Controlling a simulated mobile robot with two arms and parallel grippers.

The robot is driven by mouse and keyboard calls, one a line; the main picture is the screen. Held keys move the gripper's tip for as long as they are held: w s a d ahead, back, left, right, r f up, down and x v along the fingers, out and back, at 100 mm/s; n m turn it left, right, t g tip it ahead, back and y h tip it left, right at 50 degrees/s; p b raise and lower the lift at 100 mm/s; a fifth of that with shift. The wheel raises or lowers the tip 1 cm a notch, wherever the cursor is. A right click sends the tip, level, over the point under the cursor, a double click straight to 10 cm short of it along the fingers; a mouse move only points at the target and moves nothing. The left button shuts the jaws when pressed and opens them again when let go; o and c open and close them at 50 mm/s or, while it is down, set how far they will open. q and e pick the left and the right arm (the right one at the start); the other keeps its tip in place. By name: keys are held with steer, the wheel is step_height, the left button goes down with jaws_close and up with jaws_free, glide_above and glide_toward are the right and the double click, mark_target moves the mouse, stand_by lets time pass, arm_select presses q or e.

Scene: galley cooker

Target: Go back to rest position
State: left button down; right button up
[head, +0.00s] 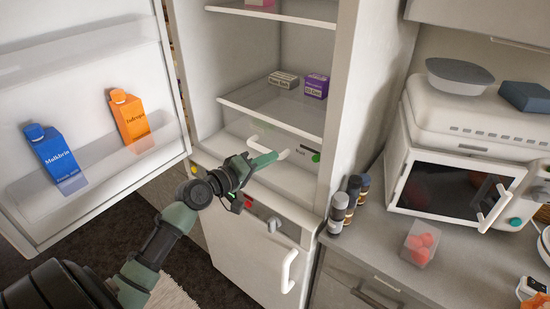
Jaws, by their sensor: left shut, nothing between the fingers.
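My left arm reaches in from the lower left. My left gripper (264,159) is shut and empty, in front of the lower part of the open fridge (205,60), close to a white handle bar inside it. I cannot tell whether it touches the handle. The fridge door (90,95) stands open to the left. My right gripper is not in the picture.
The door shelf holds a blue carton (55,158) and an orange carton (131,119). Small boxes (315,86) stand on a fridge shelf. To the right, the counter holds dark-topped jars (338,212), a clear container (420,243) and a white microwave (455,190).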

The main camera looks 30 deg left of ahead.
arm_select(q)
steer(key=s+d+f+m+g, duration=0.8)
steer(key=s+d+f, duration=0.6)
steer(key=d+f, duration=0.1)
steer(key=s+d+f+m+g+y, duration=0.1)
steer(key=s+f+m+g+y, duration=0.15)
steer(key=s, duration=0.65)
steer(key=s+d+f+m+g+y, duration=0.1)
steer(key=s+d+f+m+g, duration=0.15)
steer(key=s, duration=0.65)
step_height(320, 180, down, 25)
steer(key=s+g+b, duration=0.1)
steer(key=s+a+f, duration=0.2)
steer(key=s+f, duration=0.6)
steer(key=f, duration=0.1)
steer(key=s+a+f+g, duration=0.1)
steer(key=s+a+f, duration=0.1)
steer(key=s+f, duration=0.7)
steer(key=shift+s+b, duration=0.15)
steer(key=shift+b, duration=0.25)
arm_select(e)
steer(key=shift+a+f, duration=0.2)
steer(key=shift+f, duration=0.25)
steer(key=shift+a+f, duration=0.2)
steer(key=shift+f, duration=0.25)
